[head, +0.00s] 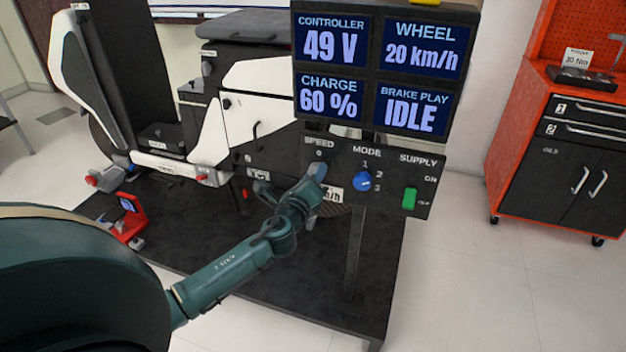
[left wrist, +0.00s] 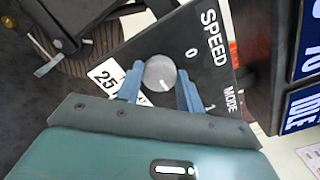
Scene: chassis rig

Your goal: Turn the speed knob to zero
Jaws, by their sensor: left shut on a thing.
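The speed knob (left wrist: 160,73) is a round grey dial in the left wrist view, under the word SPEED and near a printed 0. A pale mark shows on its lower right face. My left gripper (left wrist: 160,84) has its two blue-grey fingers on either side of the knob, shut on it. In the head view, my left gripper (head: 316,178) reaches the control panel (head: 338,152) under the SPEED label and hides the knob. The wheel display (head: 422,49) reads 20 km/h. My right gripper is not in view.
A blue mode knob (head: 363,182) and a green supply switch (head: 409,198) sit to the right on the same panel. The displays stand just above. A red stand (head: 125,218) is on the black platform (head: 270,285) at left. A red tool cabinet (head: 520,150) stands at right.

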